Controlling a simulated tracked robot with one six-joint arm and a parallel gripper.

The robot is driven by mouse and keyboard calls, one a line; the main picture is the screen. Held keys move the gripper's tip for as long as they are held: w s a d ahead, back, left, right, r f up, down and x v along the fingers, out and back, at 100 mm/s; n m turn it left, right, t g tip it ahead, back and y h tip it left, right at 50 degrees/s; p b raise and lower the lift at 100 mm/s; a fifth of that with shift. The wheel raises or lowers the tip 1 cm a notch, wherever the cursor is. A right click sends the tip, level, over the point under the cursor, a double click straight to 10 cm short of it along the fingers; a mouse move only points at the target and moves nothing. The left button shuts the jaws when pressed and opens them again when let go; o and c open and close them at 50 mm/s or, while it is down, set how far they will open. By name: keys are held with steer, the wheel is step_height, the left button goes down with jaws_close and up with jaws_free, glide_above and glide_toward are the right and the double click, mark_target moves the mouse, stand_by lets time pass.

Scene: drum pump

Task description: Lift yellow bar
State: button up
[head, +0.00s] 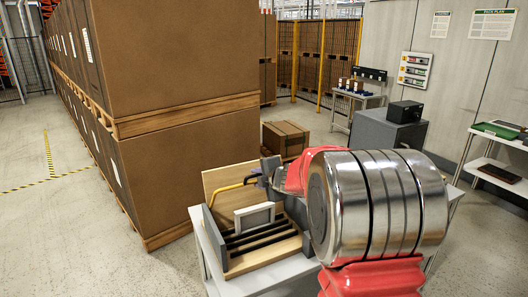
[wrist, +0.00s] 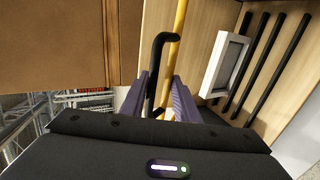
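The yellow bar (head: 229,187) is a thin bent rod at the wooden holder in the head view. In the wrist view the yellow bar (wrist: 178,35) runs down between the two purple fingers of my gripper (wrist: 160,76). A black hooked rod (wrist: 152,65) lies beside the bar, also between the fingers, near the left one. The fingers stand apart, the bar close to the right one; I cannot tell whether they press on anything. In the head view my gripper (head: 263,175) is at the bar's right end, partly hidden by my arm.
The wooden holder (head: 215,180) with a grey-framed panel (head: 254,217) and dark slats stands on a pale table (head: 214,246). Tall cartons (head: 175,60) on pallets rise close at the left. A grey cabinet (head: 388,131) stands behind. Floor at the far left is clear.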

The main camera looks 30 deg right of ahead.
steer(key=s+r, duration=0.5)
steer(key=r, duration=0.8)
steer(key=shift+r, duration=0.25)
stand_by(1.4)
stand_by(0.5)
steer(key=v, duration=1.3)
steer(key=shift+s, duration=0.3)
